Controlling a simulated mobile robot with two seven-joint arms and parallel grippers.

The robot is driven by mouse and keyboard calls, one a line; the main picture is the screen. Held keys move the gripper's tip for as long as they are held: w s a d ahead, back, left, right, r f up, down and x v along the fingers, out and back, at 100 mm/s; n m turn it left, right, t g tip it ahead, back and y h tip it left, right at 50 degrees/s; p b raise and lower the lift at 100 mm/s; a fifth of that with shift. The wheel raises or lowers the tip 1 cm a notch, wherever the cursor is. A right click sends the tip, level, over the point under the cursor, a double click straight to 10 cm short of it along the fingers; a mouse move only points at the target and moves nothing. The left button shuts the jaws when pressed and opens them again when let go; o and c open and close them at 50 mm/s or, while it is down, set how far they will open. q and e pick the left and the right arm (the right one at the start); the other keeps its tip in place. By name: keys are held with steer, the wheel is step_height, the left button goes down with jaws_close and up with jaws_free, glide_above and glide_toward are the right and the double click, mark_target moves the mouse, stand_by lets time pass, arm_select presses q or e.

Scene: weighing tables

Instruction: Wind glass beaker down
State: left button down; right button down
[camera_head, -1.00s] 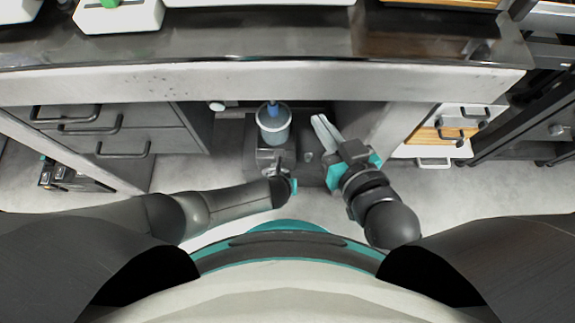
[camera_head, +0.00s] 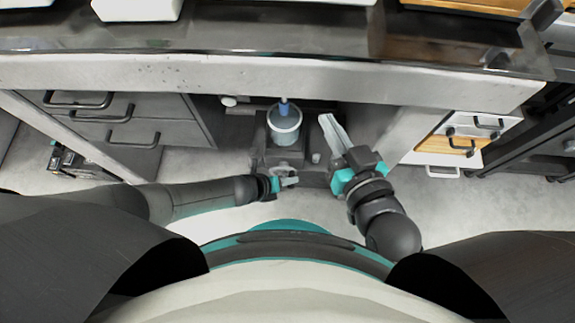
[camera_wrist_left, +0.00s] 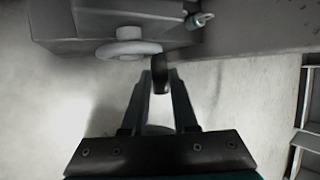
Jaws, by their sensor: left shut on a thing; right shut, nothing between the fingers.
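The glass beaker (camera_head: 286,131), with bluish contents and a blue item at its rim, stands upright on a dark device (camera_head: 262,158) below the table edge. My left gripper (camera_head: 292,180) is at the front of this device, nearer me than the beaker. In the left wrist view my left gripper (camera_wrist_left: 160,86) is shut on a dark handle (camera_wrist_left: 160,68) beside a light grey wheel (camera_wrist_left: 128,50). How the handle joins the wheel is hard to see. My right gripper (camera_head: 326,118) is shut and empty, to the right of the beaker.
The worktop (camera_head: 230,75) overhangs above the device. Drawers with dark handles (camera_head: 110,125) stand on the left, and a white and wooden drawer unit (camera_head: 455,145) on the right. Pale floor lies between my body and the device.

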arm_select(q)
steer(key=c, duration=0.7)
jaws_free()
steer(key=shift+r, duration=0.15)
arm_select(e)
steer(key=shift+d, duration=0.15)
steer(key=s+d+f+g+h+p, duration=0.2)
steer(key=s+d+g+h+p, duration=0.35)
steer(key=d+g, duration=0.4)
arm_select(q)
steer(key=shift+p+v, duration=2.55)
steer(key=shift+v, duration=5)
arm_select(e)
step_height(320, 180, down, 10)
steer(key=s+g, duration=0.1)
steer(key=s, duration=0.1)
steer(key=shift+d, duration=0.15)
steer(key=shift+y, duration=0.25)
